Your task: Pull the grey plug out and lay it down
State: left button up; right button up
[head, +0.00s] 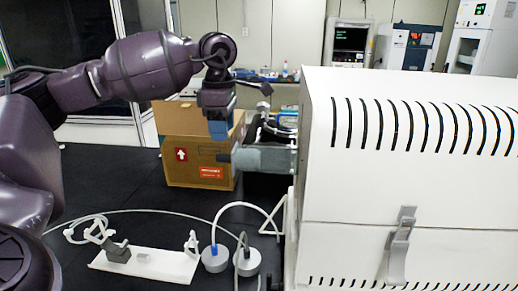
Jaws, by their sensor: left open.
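Two round white sockets stand on the dark bench, left of the white machine. The right socket (247,267) has a grey plug (245,252) seated in its top, with a grey cable rising from it. The left socket (214,264) has a blue plug (214,249). A darker grey block (117,252) sits on a white plate (165,266) further left; I cannot tell if it is a plug. My left gripper (218,134) points down, open, well above the sockets and in front of the cardboard box, apart from both plugs. My right gripper is out of view.
The large white machine (410,190) with a metal latch fills the right side. A grey pipe (262,158) juts from its left side near my left gripper. A cardboard box (180,150) stands behind. Thin cables (150,210) cross the bench. Bare bench lies left of the box.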

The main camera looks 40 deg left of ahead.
aim_at(224, 162)
pick_arm(q)
jog(key=shift+s+f, duration=0.1)
jog(key=shift+f, duration=0.45)
notch_tip(224, 162, down, 6)
jog(key=shift+a+r+b, duration=0.1)
jog(key=shift+r+b, duration=0.05)
jog(key=shift+b, duration=0.95)
jog(key=shift+f+b, duration=0.65)
jog(key=shift+f, duration=0.35)
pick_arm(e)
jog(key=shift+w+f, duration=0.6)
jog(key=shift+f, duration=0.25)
pick_arm(q)
grip_shut()
